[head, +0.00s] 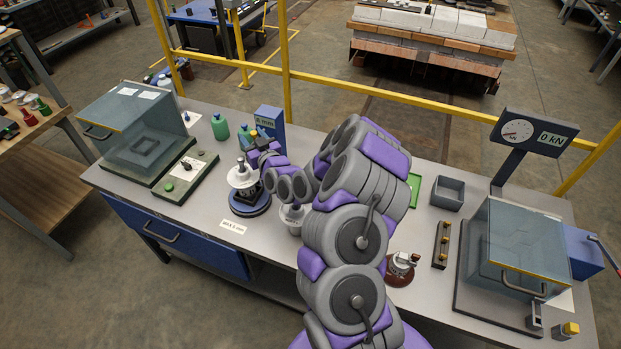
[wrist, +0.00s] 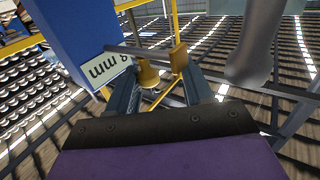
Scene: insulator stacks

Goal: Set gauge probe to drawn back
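The gauge (head: 269,124) is a blue upright block with a small display, at the back of the bench in the head view. A thin grey probe rod (wrist: 210,52) crosses in front of my gripper. I cannot tell whether a finger touches the knob or rod.
A white insulator on a dark blue turntable (head: 250,207) stands just below my gripper. Green bottles (head: 220,127) and a glass-lidded box (head: 142,135) are to the left. A second lidded box (head: 512,250) stands right. A yellow rail (head: 400,82) runs behind the bench.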

